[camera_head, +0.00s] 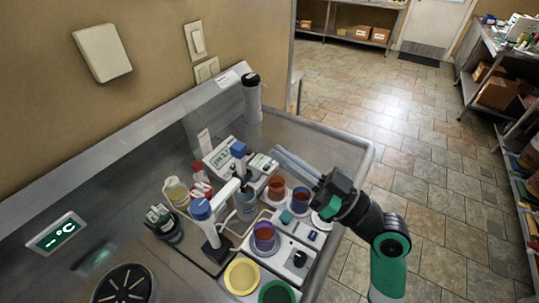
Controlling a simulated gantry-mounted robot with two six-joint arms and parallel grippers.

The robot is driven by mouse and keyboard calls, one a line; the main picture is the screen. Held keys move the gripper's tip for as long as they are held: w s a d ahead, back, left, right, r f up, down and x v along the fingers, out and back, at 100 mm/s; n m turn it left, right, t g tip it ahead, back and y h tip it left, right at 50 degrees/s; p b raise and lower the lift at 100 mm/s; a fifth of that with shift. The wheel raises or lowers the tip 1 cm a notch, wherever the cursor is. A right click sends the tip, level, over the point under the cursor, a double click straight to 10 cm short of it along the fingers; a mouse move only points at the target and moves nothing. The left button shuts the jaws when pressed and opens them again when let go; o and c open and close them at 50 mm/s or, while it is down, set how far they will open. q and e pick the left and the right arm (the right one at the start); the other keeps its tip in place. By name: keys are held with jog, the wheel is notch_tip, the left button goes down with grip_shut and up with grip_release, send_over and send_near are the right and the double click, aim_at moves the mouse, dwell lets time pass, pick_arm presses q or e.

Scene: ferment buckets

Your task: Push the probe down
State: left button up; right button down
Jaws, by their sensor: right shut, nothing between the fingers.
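A probe with a blue cap (238,149) stands upright in the middle of the steel bench, held by a white arm (227,190). Its lower end reaches toward a clear bottle (246,207); whether it is inside the bottle I cannot tell. The white arm joins a stand with a blue knob (200,208). My right gripper (276,152) comes in from the right, its long grey fingers together and empty. Its fingertips are right of the probe's cap, apart from it in the picture. My left gripper is not in view.
A meter with a display (222,157) sits behind the probe. A bottle holder (162,222) is at left. A black-topped cylinder (252,98) stands at the back.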

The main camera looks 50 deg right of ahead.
jog(key=p+x, duration=0.2)
jog(key=x, duration=0.7)
jog(key=b, duration=0.1)
send_over(241, 171)
jog(key=s+d, duration=0.1)
jog(key=s, duration=0.1)
notch_tip(241, 171, down, 4)
jog(key=shift+w+d, duration=0.1)
jog(key=shift+w, duration=0.05)
